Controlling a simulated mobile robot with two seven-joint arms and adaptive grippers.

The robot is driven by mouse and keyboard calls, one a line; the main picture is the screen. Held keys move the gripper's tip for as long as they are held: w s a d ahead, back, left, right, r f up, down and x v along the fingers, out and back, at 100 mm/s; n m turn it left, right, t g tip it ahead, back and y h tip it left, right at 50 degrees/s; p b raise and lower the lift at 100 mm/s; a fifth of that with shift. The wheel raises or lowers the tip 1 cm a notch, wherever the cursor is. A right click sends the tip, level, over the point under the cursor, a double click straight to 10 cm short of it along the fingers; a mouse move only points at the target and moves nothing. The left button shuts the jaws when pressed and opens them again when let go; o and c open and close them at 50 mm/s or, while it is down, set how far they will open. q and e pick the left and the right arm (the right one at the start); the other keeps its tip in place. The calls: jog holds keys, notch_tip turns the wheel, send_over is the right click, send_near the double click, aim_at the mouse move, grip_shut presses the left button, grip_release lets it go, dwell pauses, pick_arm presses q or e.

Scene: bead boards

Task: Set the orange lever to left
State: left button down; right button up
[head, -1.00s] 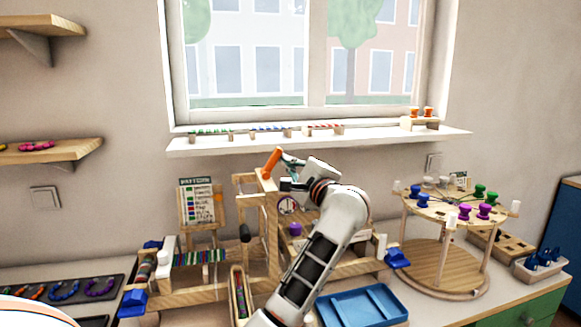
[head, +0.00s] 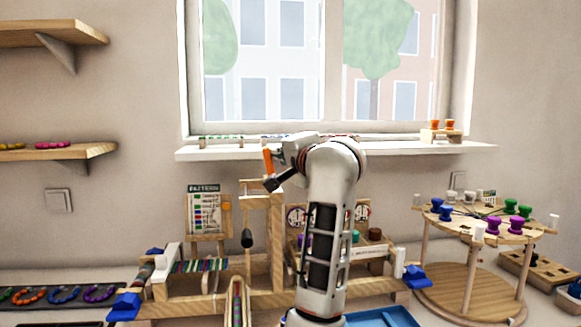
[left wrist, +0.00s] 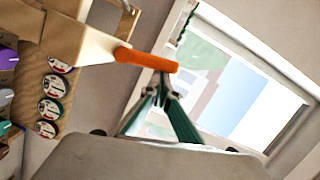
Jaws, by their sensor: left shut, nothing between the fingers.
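The orange lever (head: 267,161) sits on top of the wooden post (head: 262,215) of the loom-like frame, in the middle of the head view. It stands close to upright, its top leaning slightly left. In the left wrist view the lever (left wrist: 147,60) is an orange bar joined to a pale wooden block. My left gripper (head: 277,152) is just to the right of the lever, partly hidden by my own wrist. In the left wrist view its green fingers (left wrist: 160,92) are shut and empty, with tips close to the lever; I cannot tell if they touch.
A windowsill (head: 400,147) with small bead racks lies behind my arm. A pattern board (head: 208,212) stands left of the post. A round wooden stand (head: 478,232) with coloured spools is at the right, and a blue tray (head: 385,318) is in front.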

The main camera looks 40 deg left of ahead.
pick_arm(q)
jog(key=shift+s+a+f+n+h+b, duration=0.1)
jog(key=shift+s+a+n+h+b, duration=0.25)
jog(key=shift+n, duration=0.45)
jog(key=shift+s+a+n, duration=0.15)
jog(key=shift+n, duration=0.15)
jog(key=shift+s+a+n+b, duration=0.2)
jog(key=shift+s+n+b, duration=0.05)
jog(key=shift+n+b, duration=0.25)
jog(key=shift+s+a+n, duration=0.15)
jog(key=shift+n, duration=0.15)
jog(key=shift+s, duration=0.1)
pick_arm(e)
jog(key=shift+w+a, duration=0.3)
jog(key=shift+w, duration=0.15)
pick_arm(q)
jog(key=shift+r+h, duration=0.2)
jog(key=shift+h, duration=0.05)
pick_arm(e)
jog(key=shift+s, duration=0.15)
pick_arm(q)
jog(key=shift+r, duration=0.1)
pick_arm(e)
jog(key=shift+a, duration=0.1)
